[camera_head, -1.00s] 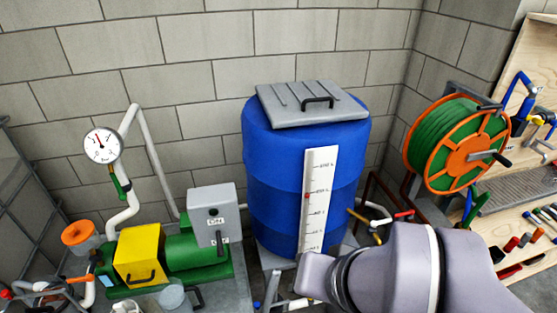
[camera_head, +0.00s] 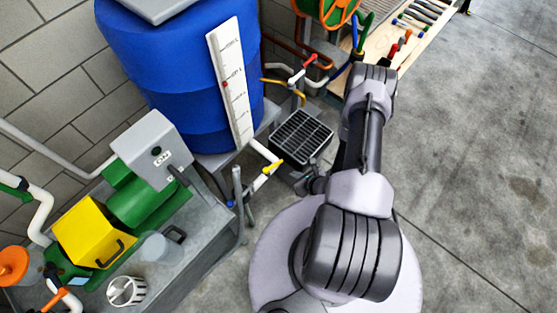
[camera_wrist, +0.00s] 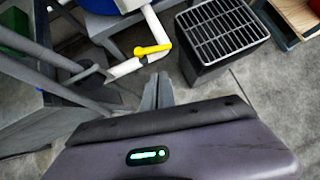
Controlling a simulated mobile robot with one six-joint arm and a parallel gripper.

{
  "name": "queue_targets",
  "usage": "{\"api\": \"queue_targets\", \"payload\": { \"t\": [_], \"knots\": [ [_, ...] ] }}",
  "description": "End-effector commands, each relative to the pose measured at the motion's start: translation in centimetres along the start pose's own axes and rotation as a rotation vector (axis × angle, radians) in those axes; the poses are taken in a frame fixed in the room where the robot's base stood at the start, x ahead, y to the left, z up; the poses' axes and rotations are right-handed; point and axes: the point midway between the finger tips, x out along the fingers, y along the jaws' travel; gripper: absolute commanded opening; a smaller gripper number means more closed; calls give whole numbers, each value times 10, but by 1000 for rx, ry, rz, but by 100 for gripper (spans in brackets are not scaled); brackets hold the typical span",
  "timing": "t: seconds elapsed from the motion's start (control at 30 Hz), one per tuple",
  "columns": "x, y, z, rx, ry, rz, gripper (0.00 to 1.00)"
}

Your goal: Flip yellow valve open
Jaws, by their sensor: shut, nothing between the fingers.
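The yellow valve handle (camera_head: 273,167) sits on a white pipe coming out below the blue barrel in the head view. My gripper (camera_head: 303,184) is just right of and slightly below the handle in the head view. In the wrist view my gripper (camera_wrist: 158,82) is shut and empty, its tips below the handle in the picture. The handle and the fingers appear apart.
A black grated box (camera_head: 300,138) stands on the floor close to the valve and shows large in the wrist view (camera_wrist: 222,35). The blue barrel (camera_head: 185,70) is behind. A green pump with a yellow cover (camera_head: 95,230) is at left. Open concrete floor lies at right.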

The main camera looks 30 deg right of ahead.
Motion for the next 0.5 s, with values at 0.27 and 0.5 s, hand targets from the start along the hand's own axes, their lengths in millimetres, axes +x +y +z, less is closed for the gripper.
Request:
{"api": "queue_targets", "payload": {
  "t": [0.27,0.5],
  "knots": [
    [38,1,-17,17,21,-15,0],
    [92,1,-18,17,21,-13,0]
  ]
}}
